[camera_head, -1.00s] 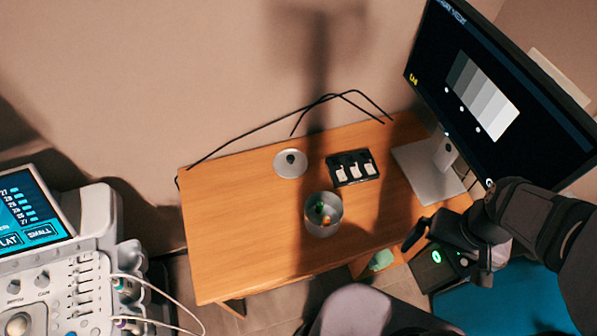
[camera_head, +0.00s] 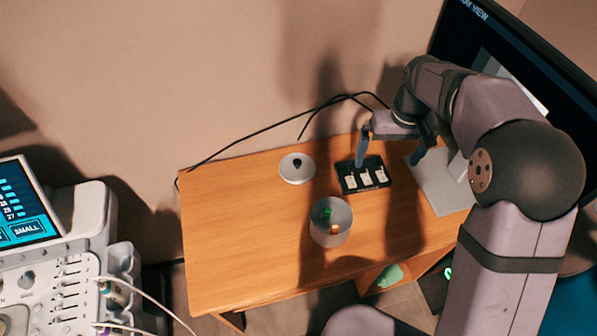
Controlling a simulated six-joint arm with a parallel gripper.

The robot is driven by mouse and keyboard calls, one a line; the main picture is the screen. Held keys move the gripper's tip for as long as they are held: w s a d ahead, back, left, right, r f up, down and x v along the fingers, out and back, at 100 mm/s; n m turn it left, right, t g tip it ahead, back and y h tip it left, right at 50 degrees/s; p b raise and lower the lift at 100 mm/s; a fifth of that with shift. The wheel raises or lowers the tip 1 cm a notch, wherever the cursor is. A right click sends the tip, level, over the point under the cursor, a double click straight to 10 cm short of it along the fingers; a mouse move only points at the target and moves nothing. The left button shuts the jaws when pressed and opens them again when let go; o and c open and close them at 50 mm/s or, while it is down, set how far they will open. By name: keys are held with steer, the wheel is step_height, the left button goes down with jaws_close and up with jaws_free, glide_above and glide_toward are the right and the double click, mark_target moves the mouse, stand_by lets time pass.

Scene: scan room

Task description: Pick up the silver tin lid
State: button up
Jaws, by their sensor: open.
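The silver tin lid (camera_head: 289,174) lies flat on the wooden desk near its back edge, with a dark knob in its middle. The open silver tin (camera_head: 324,238) stands in front of it, slightly right, with a green thing and an orange thing inside. My gripper (camera_head: 390,160) is open and empty, its fingers pointing down above the back right of the desk. It is to the right of the lid and apart from it, over or behind the black tray.
A black tray (camera_head: 347,185) with several white pieces lies right of the lid. A monitor (camera_head: 520,60) stands at the desk's right end. A black cable (camera_head: 250,134) runs along the back. An ultrasound console (camera_head: 75,262) stands at the left. The desk's left part (camera_head: 235,235) is clear.

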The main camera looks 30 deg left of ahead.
steer(key=w+a+f+n+b, duration=0.1)
steer(key=a+f, duration=0.2)
steer(key=a, duration=0.3)
steer(key=w+a+f+n+b, duration=0.1)
steer(key=a+f+n+b, duration=0.1)
steer(key=a, duration=0.5)
steer(key=n+b, duration=0.2)
glide_above(297, 161)
steer(key=d, duration=0.1)
steer(key=shift+y, duration=0.4)
steer(key=f, duration=0.5)
steer(key=shift+s, duration=0.3)
steer(key=shift+w+a+f+p, duration=0.15)
steer(key=shift+f+p, duration=0.35)
steer(key=shift+f, duration=0.7)
steer(key=shift+a+f+p, duration=0.15)
steer(key=shift+f+p, duration=0.3)
steer(key=shift+f, duration=0.7)
steer(key=shift+w+a+f+p, duration=0.15)
steer(key=shift+f+p, duration=0.35)
steer(key=shift+f, duration=0.7)
steer(key=c, duration=0.8)
